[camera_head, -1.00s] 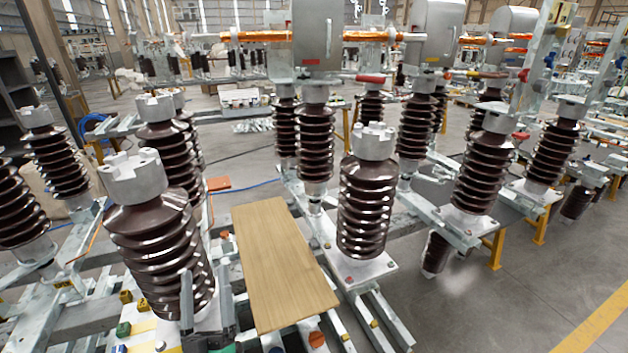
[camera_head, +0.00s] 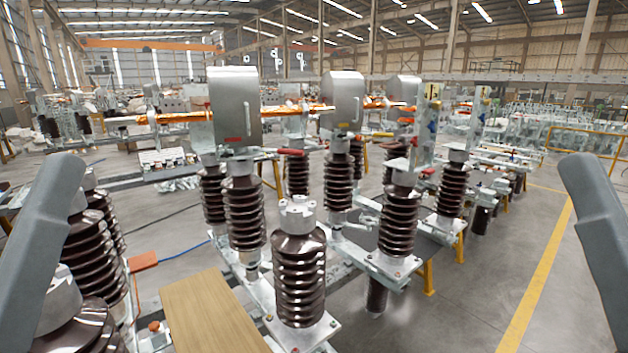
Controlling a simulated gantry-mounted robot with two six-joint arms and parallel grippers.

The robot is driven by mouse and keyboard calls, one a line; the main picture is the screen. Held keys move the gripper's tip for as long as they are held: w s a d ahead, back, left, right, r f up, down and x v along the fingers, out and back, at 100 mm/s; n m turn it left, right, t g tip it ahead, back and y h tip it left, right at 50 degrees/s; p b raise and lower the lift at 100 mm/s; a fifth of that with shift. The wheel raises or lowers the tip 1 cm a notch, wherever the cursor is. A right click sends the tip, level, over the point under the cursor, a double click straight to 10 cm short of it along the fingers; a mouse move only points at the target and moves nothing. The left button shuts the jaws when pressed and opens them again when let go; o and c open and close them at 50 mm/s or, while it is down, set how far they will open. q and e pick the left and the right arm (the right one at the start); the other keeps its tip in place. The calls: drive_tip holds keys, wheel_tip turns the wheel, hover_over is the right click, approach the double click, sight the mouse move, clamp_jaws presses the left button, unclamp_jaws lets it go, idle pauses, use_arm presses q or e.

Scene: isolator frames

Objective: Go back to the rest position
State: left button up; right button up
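A smooth grey link of my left arm rises along the left edge of the head view, in front of the dark ribbed insulators there. A matching grey link of my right arm stands at the right edge, over open floor.
A brown ribbed insulator (camera_head: 299,275) with a metal cap stands at front centre, beside a wooden board (camera_head: 212,315). More insulators (camera_head: 398,222) carry grey housings (camera_head: 234,108) behind. Clear floor with a yellow line (camera_head: 536,285) lies at right.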

wheel_tip(320, 180, up, 21)
drive_tip(key=p, duration=1.8)
drive_tip(key=shift+r, duration=0.2)
drive_tip(key=shift+f, duration=0.1)
